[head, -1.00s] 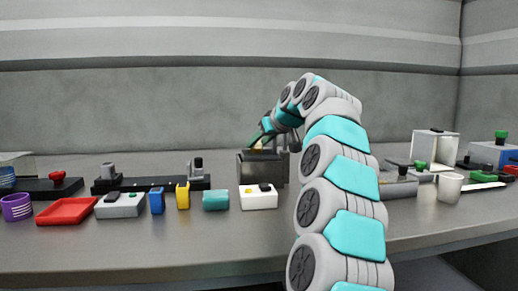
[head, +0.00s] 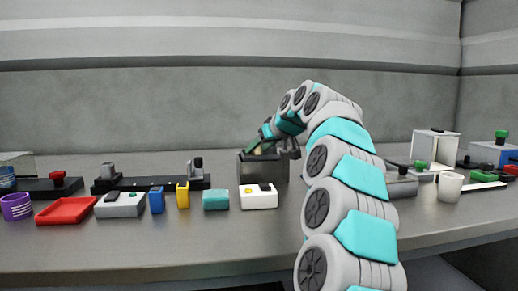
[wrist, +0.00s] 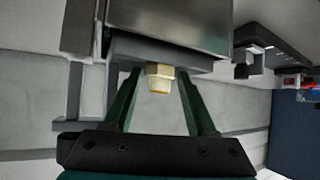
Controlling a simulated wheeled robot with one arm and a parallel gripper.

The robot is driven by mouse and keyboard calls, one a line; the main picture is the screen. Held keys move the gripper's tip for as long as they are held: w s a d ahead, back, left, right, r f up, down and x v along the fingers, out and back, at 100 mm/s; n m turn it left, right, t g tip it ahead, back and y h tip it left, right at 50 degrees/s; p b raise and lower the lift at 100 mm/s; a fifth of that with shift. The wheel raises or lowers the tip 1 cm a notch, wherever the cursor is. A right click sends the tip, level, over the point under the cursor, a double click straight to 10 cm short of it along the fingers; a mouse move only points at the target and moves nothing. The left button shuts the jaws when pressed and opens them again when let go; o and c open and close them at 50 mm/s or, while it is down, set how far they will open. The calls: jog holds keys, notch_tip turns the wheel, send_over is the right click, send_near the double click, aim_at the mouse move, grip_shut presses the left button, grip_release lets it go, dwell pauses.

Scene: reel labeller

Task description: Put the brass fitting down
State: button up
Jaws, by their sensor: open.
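The brass fitting (wrist: 160,80) shows in the wrist view between the two green fingers of my gripper (wrist: 159,72), with a gap on either side. My gripper is open. The fitting is at the edge of a dark grey metal block or box. In the head view, a small piece of the fitting (head: 258,151) shows at the top of the grey box (head: 262,170), beside my gripper (head: 254,146). I cannot tell whether the fitting rests in or on the box; its far end is hidden.
A white box with a black top piece (head: 259,197) and a teal block (head: 215,200) stand in front of the grey box. Further left are a yellow holder (head: 182,196) and a red tray (head: 66,211). A white cup (head: 450,187) stands at right.

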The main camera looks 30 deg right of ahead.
jog(key=shift+r, duration=0.2)
jog(key=v, duration=1.2)
jog(key=shift+b, duration=0.3)
